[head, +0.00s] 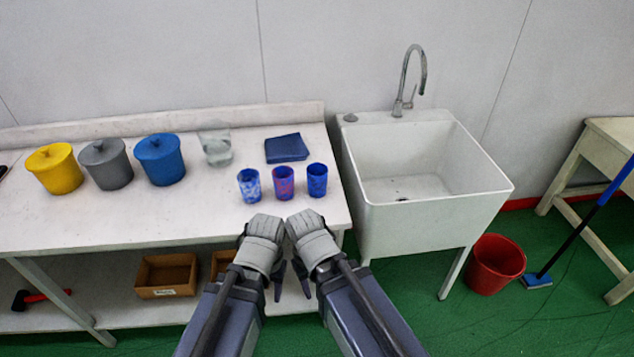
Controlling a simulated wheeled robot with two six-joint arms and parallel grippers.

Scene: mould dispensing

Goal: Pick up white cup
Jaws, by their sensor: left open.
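Three small cups stand in a row near the right end of the table. The left one is patterned white and blue (249,186) and is the whitest of them. The middle one is blue and red (283,183), and the right one is mottled blue (317,180). No plain white cup shows. My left gripper (264,235) is open and empty, at the table's front edge below the cups. My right gripper (310,232) is close beside it on the right, also apart from the cups. Its finger opening is not clear.
Yellow (54,169), grey (106,164) and blue (160,159) lidded pots stand at left. A clear glass (216,146) and a folded blue cloth (286,148) are behind the cups. A white sink (480,178) adjoins the table (130,222). A red bucket (495,265) stands on the floor.

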